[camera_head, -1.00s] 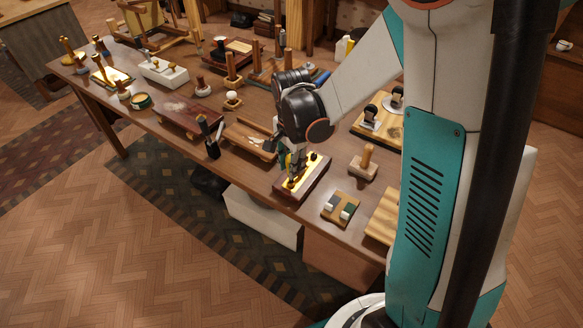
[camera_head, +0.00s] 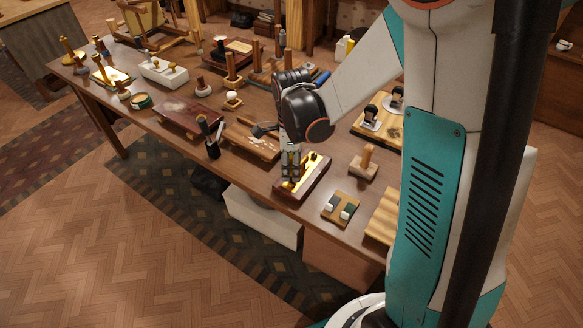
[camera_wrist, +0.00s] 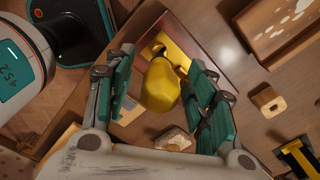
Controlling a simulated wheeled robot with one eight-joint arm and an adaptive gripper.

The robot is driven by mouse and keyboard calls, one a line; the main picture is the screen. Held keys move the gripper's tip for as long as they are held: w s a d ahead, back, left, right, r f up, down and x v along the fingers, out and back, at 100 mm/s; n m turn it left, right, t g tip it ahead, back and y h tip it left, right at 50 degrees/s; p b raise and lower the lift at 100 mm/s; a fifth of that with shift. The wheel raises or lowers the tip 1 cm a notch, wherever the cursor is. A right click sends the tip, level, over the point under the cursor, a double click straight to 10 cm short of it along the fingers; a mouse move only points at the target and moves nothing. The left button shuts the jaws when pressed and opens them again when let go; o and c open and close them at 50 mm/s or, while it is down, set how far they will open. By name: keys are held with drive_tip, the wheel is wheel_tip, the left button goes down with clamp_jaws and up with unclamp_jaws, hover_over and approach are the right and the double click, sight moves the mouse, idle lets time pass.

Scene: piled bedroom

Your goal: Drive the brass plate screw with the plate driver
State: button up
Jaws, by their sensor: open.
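The plate driver (camera_wrist: 160,85) shows in the wrist view as a bulbous yellow handle between my fingers. My gripper (camera_wrist: 163,65) is open, with a finger on each side of the handle and visible room beside it. The brass plate (camera_wrist: 172,47) lies beyond the handle on a dark red wooden block. In the head view the brass plate (camera_head: 313,166) sits on this block (camera_head: 318,180) near the table's front edge, and my gripper (camera_head: 291,170) points down over its left part. The brass screw and the driver's tip are hidden behind the handle and fingers.
A small board with two blocks (camera_head: 340,207) and a wooden stamp-like piece (camera_head: 363,162) stand to the right. The table's front edge is close to the block.

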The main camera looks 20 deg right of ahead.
drive_tip(key=shift+r+p, duration=2.3)
drive_tip(key=shift+r, duration=1.15)
drive_tip(key=shift+r, duration=0.25)
drive_tip(key=s+r+n+t+b, duration=0.2)
drive_tip(key=s+r+n+t, duration=0.5)
drive_tip(key=s+r+n, duration=0.6)
drive_tip(key=shift+s+r+n, duration=0.3)
drive_tip(key=shift+s+n, duration=0.7)
drive_tip(key=shift+n, duration=3.7)
